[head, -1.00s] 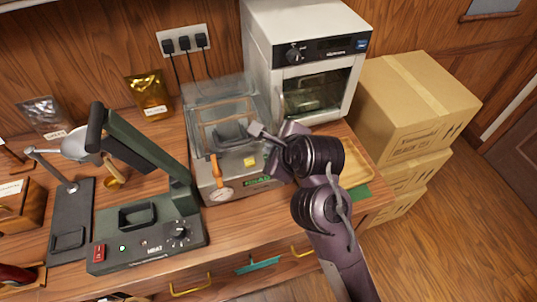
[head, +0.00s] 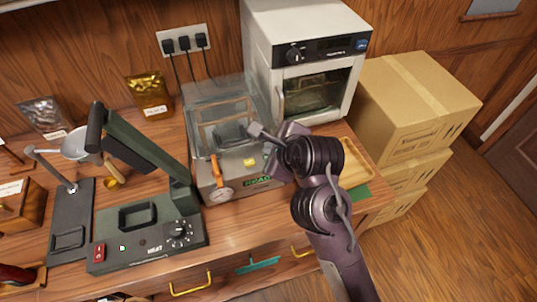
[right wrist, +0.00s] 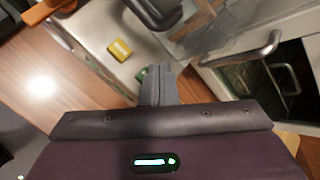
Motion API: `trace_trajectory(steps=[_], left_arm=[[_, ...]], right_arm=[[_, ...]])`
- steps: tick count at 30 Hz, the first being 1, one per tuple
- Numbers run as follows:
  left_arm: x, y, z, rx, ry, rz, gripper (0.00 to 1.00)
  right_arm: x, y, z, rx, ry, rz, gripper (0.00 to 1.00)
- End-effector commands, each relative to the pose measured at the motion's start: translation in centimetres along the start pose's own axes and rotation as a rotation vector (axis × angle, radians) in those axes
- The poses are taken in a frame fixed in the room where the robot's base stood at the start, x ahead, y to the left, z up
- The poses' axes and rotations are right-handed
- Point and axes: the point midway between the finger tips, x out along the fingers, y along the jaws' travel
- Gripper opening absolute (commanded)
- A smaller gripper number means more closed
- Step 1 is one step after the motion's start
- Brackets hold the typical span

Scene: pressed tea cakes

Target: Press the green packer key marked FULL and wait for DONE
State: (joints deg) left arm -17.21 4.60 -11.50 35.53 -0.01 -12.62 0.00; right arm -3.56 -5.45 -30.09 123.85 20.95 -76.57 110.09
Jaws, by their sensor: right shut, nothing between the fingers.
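The packer (head: 235,187) is a steel box with a clear lid, standing on the wooden counter. The display's text is partly covered by my arm and too small to read surely. My right gripper (head: 257,131) is shut and empty over the packer's right side. In the right wrist view a small green key (right wrist: 142,73) peeks out beside the fingertips (right wrist: 158,82), mostly hidden; its marking and any contact cannot be told.
A white oven (head: 302,60) stands behind and right of the packer, close to my gripper. A green heat sealer (head: 147,232) with a raised arm is at left. A wooden tray (head: 357,172) lies right of my gripper. Cardboard boxes (head: 415,105) are stacked at right.

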Motion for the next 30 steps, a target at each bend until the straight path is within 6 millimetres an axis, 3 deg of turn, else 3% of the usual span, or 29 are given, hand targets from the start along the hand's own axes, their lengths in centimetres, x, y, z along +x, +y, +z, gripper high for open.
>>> trace_trajectory(steps=[30], left_arm=[[0.16,0.0,-0.02,-0.001,0.001,0.0,0.36]], right_arm=[[0.89,0.67,-0.67,0.001,0.001,0.001,0.0]])
